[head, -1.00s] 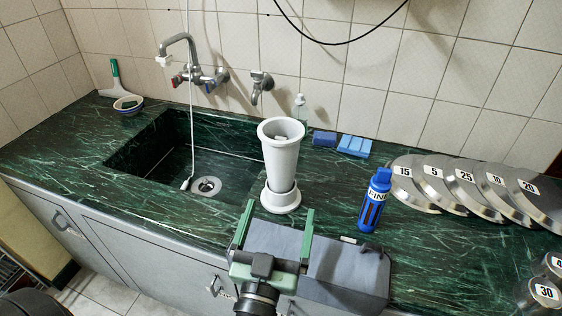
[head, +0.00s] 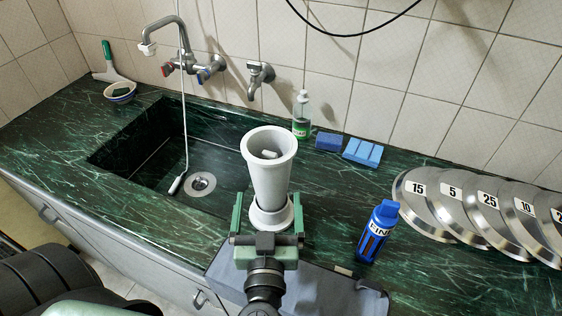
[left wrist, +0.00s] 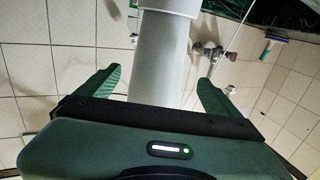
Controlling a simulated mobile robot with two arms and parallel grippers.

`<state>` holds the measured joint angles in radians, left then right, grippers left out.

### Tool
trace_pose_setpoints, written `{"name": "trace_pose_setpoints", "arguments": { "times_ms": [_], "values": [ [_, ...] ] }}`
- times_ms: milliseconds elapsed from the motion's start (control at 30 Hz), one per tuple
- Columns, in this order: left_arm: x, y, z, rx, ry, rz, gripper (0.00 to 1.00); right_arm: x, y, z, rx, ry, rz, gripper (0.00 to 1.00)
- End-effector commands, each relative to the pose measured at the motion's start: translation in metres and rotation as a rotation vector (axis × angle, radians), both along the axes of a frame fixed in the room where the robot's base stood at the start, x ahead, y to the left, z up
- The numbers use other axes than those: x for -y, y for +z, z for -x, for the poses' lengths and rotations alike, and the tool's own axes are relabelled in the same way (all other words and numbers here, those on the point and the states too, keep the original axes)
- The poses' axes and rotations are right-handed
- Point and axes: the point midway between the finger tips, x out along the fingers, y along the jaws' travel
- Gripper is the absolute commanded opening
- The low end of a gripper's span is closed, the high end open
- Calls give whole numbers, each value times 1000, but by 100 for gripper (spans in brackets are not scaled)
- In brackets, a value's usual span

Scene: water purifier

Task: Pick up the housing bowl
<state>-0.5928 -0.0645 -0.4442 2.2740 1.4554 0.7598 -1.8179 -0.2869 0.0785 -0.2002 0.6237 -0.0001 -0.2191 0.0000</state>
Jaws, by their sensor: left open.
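The housing bowl (head: 270,180) is a tall, pale grey tapered vessel, wide at its open rim and standing upright on a ringed foot on the green counter. Something small and pale shows inside its mouth. My left gripper (head: 267,205) is open, with its green fingers on either side of the lower bowl. In the left wrist view the bowl (left wrist: 160,55) rises between the two spread fingers (left wrist: 155,90), with a gap visible on both sides. My right gripper is not in view.
The sink (head: 140,165) with a hanging white hose lies left of the bowl.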

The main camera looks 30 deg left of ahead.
Motion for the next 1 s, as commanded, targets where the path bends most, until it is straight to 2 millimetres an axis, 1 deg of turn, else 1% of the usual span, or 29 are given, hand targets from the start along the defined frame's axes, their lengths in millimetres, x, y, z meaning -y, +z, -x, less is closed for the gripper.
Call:
{"name": "trace_pose_setpoints", "arguments": {
  "times_ms": [167, 333, 433, 500, 633, 800, 900, 933, 967, 1000],
  "values": [
    [-6, 2, -14, 3, 0, 0, 94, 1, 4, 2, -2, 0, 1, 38],
    [-14, 3, -32, 3, 1, 0, 94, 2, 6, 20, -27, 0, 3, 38],
    [-19, 5, -47, 5, 0, 0, 94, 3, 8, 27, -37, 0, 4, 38],
    [-23, 5, -57, 4, 0, -1, 94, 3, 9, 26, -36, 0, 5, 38],
    [-29, 4, -69, 2, -1, -1, 94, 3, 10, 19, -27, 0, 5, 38],
    [-30, 3, -72, 1, -1, 0, 94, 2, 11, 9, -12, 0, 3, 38],
    [-30, 3, -72, 1, -1, 0, 94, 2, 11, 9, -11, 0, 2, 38],
    [-30, 3, -72, 1, -1, 0, 89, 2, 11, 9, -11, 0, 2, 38],
    [-30, 3, -72, 1, -1, 0, 80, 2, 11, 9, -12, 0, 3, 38],
    [-30, 3, -72, 1, -1, 0, 69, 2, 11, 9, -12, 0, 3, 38]
  ]
}}
